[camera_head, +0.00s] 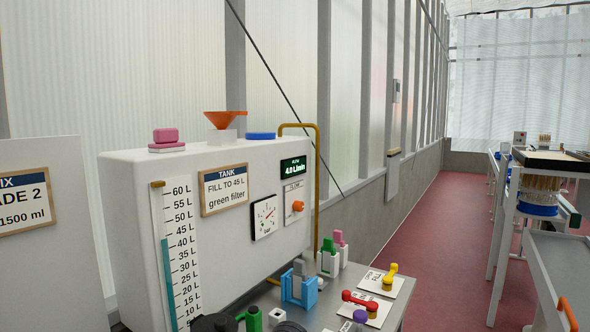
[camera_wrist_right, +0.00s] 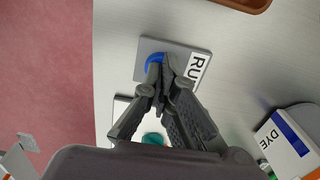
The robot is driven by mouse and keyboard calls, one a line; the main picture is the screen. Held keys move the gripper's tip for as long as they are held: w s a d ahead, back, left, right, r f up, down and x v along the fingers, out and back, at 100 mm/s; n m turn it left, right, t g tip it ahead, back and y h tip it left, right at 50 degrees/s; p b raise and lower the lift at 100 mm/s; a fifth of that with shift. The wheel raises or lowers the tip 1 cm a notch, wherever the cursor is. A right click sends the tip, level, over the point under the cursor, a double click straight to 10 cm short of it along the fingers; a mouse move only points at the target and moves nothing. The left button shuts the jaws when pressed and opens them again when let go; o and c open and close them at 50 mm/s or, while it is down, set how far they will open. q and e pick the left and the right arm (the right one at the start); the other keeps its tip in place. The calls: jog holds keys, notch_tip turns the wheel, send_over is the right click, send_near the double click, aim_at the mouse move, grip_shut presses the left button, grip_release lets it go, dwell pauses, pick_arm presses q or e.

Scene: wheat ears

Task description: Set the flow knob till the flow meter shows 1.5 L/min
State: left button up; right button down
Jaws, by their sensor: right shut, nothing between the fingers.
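The flow meter (camera_head: 293,167) is a dark display with green digits on the right part of the white tank panel. It appears to read 4.0 L/min. Below it, on a light plate, is an orange knob (camera_head: 298,206), probably the flow knob. No gripper is at it. In the right wrist view my right gripper (camera_wrist_right: 161,67) is shut and empty. Its fingertips are over or against a blue curved piece (camera_wrist_right: 154,60) on a grey plate (camera_wrist_right: 180,50) marked "RU"; I cannot tell whether they touch. My left gripper is not in view.
The white tank (camera_head: 130,220) has a level scale (camera_head: 180,250), a round dial (camera_head: 264,217) and an orange funnel (camera_head: 224,121). In front stand a blue holder (camera_head: 299,290), yellow lever (camera_head: 390,276) and red lever (camera_head: 360,301). Dark shapes at the bottom edge are unclear. An aisle is free at right.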

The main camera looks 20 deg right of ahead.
jog(key=shift+r+p, duration=1.4)
jog(key=shift+r, duration=2.15)
